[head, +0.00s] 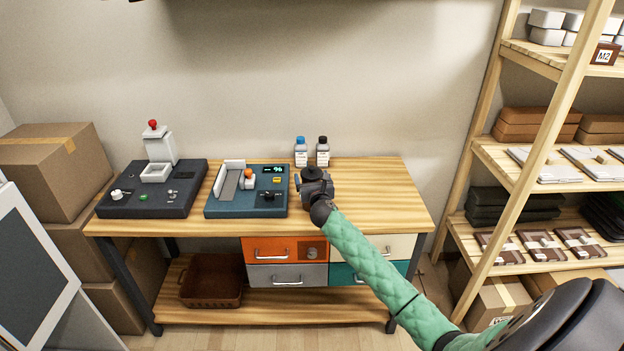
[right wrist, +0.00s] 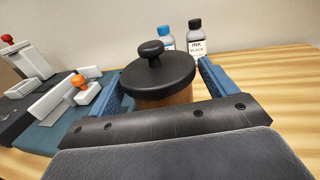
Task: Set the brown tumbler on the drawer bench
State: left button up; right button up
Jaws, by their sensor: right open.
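The brown tumbler (right wrist: 165,97) has a wide black lid with a knob and shows between my right gripper's blue fingers in the right wrist view. In the head view its dark lid (head: 313,172) shows above my right gripper (head: 312,186). The right gripper is open, one finger on each side of the tumbler; I cannot tell whether either touches it. The tumbler looks upright over the wooden top of the drawer bench (head: 375,195); its base is hidden, so I cannot tell whether it rests there. My left gripper is not in view.
Behind the tumbler stand a blue-capped bottle (head: 301,153) and a black-capped ink bottle (head: 322,152). Left of it are a teal device (head: 225,208) and a dark press (head: 135,205). The bench top to the right is clear. A wooden shelf (head: 510,200) stands at the right.

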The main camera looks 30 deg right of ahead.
jog(key=shift+b+v, duration=0.3)
jog(key=shift+v, duration=0.7)
jog(key=b+v, duration=0.2)
jog(key=v, duration=0.8)
jog(key=s+a+f+m+g+y, duration=0.1)
jog(key=s+a+f+m+g, duration=0.35)
jog(key=f, duration=0.55)
jog(key=s+a+f+m+g+y, duration=0.1)
jog(key=s+a+f+m, duration=0.3)
jog(key=s+f+m, duration=0.5)
jog(key=s+a+f+m+g+y, duration=0.1)
jog(key=s+a+f+m+g, duration=0.3)
jog(key=f, duration=0.8)
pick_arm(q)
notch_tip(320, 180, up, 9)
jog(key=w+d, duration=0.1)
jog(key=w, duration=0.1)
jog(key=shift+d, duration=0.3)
pick_arm(e)
jog(key=s+a+f+m+g+y, duration=0.2)
jog(key=s+a+f+m, duration=0.4)
jog(key=s+a, duration=0.3)
jog(key=s+a+f+m+g+y, duration=0.2)
jog(key=s+a+f+m, duration=0.4)
jog(key=s, duration=1)
jog(key=a+f+g, duration=0.1)
jog(key=a+f, duration=0.1)
jog(key=a, duration=0.2)
jog(key=shift+s+g+y, duration=0.3)
jog(key=shift+g, duration=0.05)
